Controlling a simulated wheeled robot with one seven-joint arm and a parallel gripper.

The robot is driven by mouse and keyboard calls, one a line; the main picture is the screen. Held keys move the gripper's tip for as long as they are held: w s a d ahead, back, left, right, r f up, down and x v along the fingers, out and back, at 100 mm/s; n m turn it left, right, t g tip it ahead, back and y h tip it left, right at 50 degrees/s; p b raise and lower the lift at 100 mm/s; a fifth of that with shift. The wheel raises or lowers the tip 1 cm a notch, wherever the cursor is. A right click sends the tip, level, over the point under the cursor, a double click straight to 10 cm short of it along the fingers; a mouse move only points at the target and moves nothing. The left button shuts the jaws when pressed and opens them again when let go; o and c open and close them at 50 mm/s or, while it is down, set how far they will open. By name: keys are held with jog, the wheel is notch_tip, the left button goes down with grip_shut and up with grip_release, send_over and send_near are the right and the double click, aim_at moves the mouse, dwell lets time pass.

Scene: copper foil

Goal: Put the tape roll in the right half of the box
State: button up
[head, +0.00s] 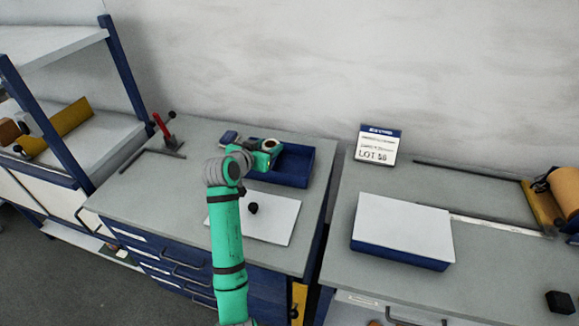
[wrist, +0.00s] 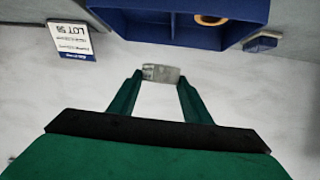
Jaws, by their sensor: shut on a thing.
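My gripper (wrist: 160,76) is shut on the tape roll (wrist: 161,73), which shows edge-on as a small grey block between the fingertips. In the wrist view the box (wrist: 120,20) has a divider, and a yellow-orange ring (wrist: 211,20) lies in the compartment on the picture's right.
A white sheet (head: 280,222) with a black knob (head: 253,208) lies before the box. A red-handled clamp (head: 163,128) stands at the left. A lot sign (head: 378,145) and a white-topped blue box (head: 402,228) occupy the right bench. The wall is close behind.

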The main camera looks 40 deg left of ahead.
jog(key=w+d+f, duration=0.1)
jog(key=w+f, duration=0.1)
jog(key=w+d+f, duration=0.1)
jog(key=w+f, duration=0.1)
jog(key=w+d+f, duration=0.1)
jog(key=w+f, duration=0.1)
jog(key=shift+d+f, duration=0.3)
jog(key=shift+f, duration=1.65)
jog(key=shift+f, duration=0.3)
